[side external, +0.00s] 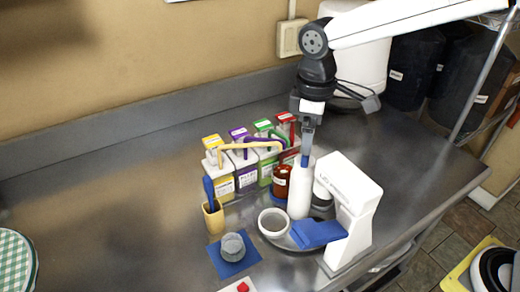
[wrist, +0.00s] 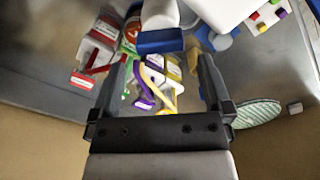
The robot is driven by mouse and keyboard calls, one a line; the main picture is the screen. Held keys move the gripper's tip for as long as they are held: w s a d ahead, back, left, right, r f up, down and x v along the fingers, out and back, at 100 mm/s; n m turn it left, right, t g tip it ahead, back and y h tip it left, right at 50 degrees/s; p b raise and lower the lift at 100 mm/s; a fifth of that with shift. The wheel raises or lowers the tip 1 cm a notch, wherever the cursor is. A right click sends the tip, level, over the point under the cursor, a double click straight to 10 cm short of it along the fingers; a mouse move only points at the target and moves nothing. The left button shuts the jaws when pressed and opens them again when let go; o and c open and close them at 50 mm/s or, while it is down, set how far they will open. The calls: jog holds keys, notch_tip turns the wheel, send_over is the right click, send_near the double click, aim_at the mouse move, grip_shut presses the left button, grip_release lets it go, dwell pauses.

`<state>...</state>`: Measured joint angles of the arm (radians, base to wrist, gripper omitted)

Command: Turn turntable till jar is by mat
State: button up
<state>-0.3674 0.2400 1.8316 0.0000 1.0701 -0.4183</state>
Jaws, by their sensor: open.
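The turntable seems to be the grey disc (side external: 283,241) left of the white machine, largely covered by what stands around it. A brown jar (side external: 281,182) with a white label stands upright at the back of that group, next to a white bottle (side external: 299,192). A pale round bowl (side external: 273,223) is at the front left. The blue mat (side external: 228,268) lies further front left with a grey cup (side external: 233,246) on it; it also shows in the wrist view (wrist: 222,41). My gripper (side external: 307,148) points down just above the white bottle. In the wrist view its fingers (wrist: 164,62) are apart.
Several cartons with coloured labels (side external: 223,187) and looped handles stand behind the group. A tan holder (side external: 213,217) with a blue-handled tool stands left. The table's left half is mostly clear.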

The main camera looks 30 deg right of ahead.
jog(key=shift+f, duration=2.3)
grip_shut()
